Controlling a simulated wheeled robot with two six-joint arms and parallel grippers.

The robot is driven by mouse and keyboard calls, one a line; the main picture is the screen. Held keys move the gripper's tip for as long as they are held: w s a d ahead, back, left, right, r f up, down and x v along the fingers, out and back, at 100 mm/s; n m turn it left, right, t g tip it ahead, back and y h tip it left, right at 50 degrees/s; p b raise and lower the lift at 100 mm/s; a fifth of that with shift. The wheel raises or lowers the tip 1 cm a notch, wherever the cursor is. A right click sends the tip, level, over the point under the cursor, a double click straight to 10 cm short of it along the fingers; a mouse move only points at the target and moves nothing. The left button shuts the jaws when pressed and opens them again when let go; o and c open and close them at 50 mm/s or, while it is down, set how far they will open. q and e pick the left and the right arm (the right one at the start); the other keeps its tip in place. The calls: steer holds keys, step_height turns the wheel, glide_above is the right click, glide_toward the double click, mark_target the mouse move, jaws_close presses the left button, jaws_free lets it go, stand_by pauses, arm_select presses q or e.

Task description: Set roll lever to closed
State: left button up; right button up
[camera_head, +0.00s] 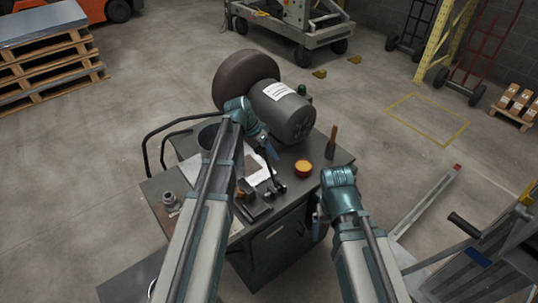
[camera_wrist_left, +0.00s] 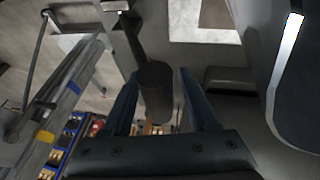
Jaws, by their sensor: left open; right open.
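A thin black lever (camera_head: 271,174) stands on the dark workbench cabinet, beside a small black bracket. My left gripper (camera_head: 266,148) is at the lever's upper end. In the left wrist view, the lever's dark cylindrical grip (camera_wrist_left: 155,88) lies between the two blue fingers of my left gripper (camera_wrist_left: 160,105). The fingers are apart, with visible gaps on both sides of the grip. The grip's far end joins a thin rod. My right gripper (camera_head: 318,222) is open beside the cabinet's right front side, away from the lever. Its fingers are partly hidden by its wrist.
The cabinet top (camera_head: 325,158) also carries a grey motor-like cylinder (camera_head: 285,112), an orange-topped round container (camera_head: 303,167), an upright brown-handled tool (camera_head: 332,141) and white paper. A grey machine with a black handle (camera_head: 464,225) stands at lower right.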

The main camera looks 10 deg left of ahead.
arm_select(q)
jaws_close()
stand_by(1.4)
